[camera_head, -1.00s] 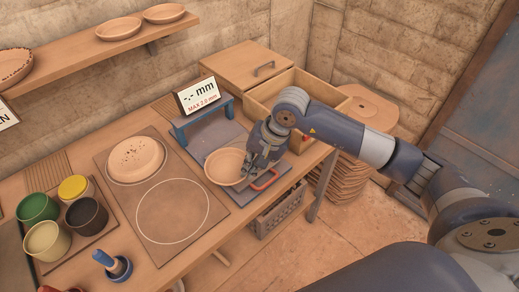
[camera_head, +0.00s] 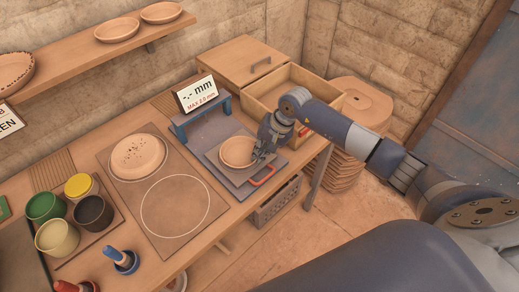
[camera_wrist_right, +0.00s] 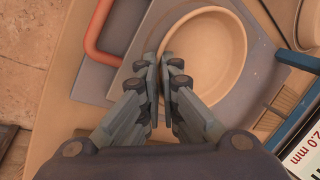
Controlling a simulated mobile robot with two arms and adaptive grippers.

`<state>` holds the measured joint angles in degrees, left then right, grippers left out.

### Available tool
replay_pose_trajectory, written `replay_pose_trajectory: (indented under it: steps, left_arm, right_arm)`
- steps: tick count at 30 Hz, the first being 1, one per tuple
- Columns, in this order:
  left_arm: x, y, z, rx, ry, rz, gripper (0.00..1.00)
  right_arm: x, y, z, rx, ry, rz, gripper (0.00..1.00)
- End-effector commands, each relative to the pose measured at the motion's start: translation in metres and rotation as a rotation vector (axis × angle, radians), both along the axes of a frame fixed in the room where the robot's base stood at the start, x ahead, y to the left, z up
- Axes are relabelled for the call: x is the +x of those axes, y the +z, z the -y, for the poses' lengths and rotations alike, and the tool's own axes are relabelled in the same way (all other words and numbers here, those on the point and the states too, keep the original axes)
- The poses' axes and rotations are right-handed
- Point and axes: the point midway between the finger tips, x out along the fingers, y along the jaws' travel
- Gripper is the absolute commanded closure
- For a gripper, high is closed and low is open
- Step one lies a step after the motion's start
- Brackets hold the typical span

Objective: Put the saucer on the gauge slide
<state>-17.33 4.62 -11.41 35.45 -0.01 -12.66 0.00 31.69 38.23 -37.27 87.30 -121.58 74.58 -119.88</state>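The saucer (camera_head: 238,151) is a small round tan dish, held level over the gauge slide. The gauge slide (camera_head: 232,178) is a grey plate with a red handle (camera_head: 262,176) at its front, under a blue gauge frame. My right gripper (camera_head: 266,148) is at the saucer's right rim. In the right wrist view, the fingers (camera_wrist_right: 160,68) are closed together on the rim of the saucer (camera_wrist_right: 207,52), with the slide plate (camera_wrist_right: 152,25) around it. I cannot tell whether the saucer touches the plate. My left gripper is not in view.
A display sign (camera_head: 197,93) stands on the gauge frame. Left of the slide is a board (camera_head: 133,205) with two circles, a speckled dish (camera_head: 138,157) on the rear one. Several cups and stamps stand further left. An open wooden drawer box (camera_head: 297,95) lies behind my right arm.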

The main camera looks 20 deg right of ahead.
Motion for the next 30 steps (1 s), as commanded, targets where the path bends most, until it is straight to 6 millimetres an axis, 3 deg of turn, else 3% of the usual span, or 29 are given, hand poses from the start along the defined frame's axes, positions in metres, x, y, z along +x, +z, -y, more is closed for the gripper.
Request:
replay_pose_trajectory:
  steps: [6, 7, 8, 22, 30]
  left_arm:
    - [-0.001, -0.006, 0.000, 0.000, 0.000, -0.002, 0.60]
    - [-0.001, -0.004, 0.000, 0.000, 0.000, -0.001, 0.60]
    - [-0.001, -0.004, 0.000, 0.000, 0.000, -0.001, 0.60]
    - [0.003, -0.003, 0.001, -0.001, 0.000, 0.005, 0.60]
    - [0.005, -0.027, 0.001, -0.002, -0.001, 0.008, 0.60]
  right_arm:
    - [0.000, -0.004, 0.000, 0.000, 0.001, 0.002, 1.00]
    - [0.000, -0.002, 0.000, -0.001, 0.000, 0.001, 0.90]
    - [0.000, -0.002, 0.000, -0.001, 0.000, 0.001, 0.87]
    - [0.000, 0.005, 0.003, -0.002, -0.001, 0.004, 0.87]
    - [-0.011, 0.054, 0.020, -0.003, 0.000, 0.008, 0.87]
